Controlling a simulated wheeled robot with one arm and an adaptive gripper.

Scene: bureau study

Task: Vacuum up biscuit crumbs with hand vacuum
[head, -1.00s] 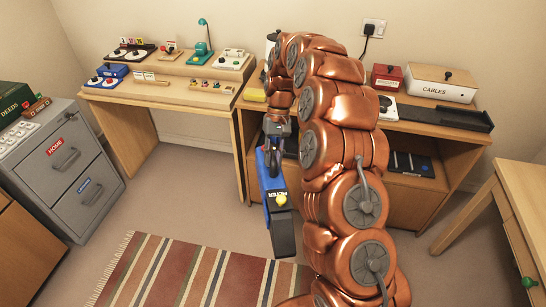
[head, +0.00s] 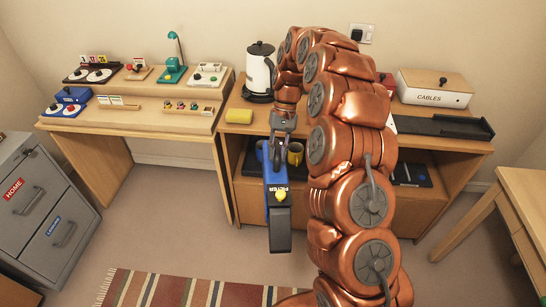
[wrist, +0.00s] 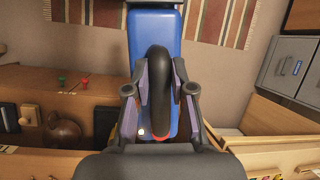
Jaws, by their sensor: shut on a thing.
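The blue hand vacuum (head: 278,196) hangs in front of the low shelf unit in the head view, with a dark lower end, a FILTER label and a yellow spot. My gripper (head: 279,148) is shut on its dark handle. In the wrist view the gripper fingers (wrist: 160,92) stand on both sides of the black looped handle (wrist: 160,70), above the blue body (wrist: 155,28). I see no biscuit crumbs in either view.
A desk (head: 130,122) with small devices stands left. A filing cabinet (head: 35,195) is far left. A striped rug (head: 185,289) lies on open floor.

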